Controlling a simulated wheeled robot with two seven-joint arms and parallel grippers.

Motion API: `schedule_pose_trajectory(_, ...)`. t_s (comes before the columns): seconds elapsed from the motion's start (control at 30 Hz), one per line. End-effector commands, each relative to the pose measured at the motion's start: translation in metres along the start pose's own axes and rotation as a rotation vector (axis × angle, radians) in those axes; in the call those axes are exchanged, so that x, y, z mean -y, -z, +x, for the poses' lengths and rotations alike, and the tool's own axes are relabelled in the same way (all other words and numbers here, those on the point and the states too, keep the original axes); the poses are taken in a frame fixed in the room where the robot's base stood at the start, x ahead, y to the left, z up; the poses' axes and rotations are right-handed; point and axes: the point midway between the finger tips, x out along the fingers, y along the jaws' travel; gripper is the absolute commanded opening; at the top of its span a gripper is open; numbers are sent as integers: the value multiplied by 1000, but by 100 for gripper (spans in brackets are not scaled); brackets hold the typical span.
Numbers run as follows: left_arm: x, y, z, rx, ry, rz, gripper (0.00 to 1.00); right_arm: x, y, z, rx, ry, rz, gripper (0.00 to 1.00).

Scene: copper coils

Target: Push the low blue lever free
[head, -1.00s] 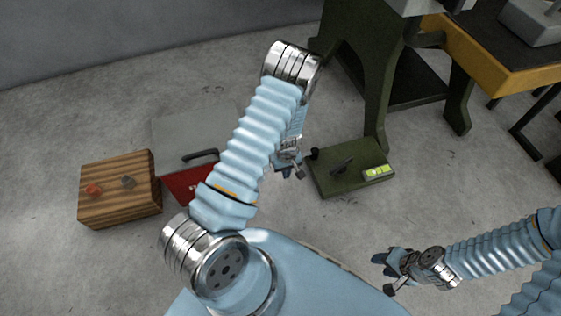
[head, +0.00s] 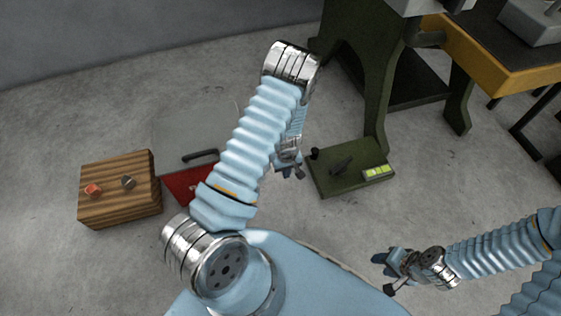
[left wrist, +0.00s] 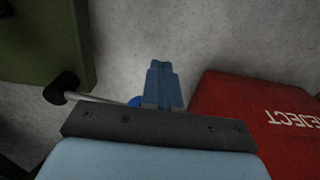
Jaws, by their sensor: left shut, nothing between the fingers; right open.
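In the left wrist view, a thin metal lever (left wrist: 95,97) runs from a black hub (left wrist: 62,87) beside the green box (left wrist: 40,45) toward a blue round end (left wrist: 135,101). That end is partly hidden by my gripper's mount. My left gripper (left wrist: 163,66) is shut and empty, its fingers just right of the blue end; contact cannot be told. In the head view the left gripper (head: 290,172) is low, left of the green box (head: 330,185), and the lever is mostly hidden. My right gripper (head: 388,272) is open and empty at lower right.
A red REJECT box (left wrist: 225,100) stands close right of my left fingers. A wooden box (head: 120,205) with two knobs is further left. A green machine leg (head: 375,90) stands behind the green box. The floor between the green box and my right gripper is clear.

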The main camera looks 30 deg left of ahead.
Motion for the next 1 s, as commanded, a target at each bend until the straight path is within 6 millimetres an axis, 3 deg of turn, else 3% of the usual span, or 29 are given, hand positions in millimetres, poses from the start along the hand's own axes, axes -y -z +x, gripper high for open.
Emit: schedule_pose_trajectory(1.0, -15, 53, 1, -2, -1, 0, 0, -2, -1, 9, 2, 2, -1, 43)
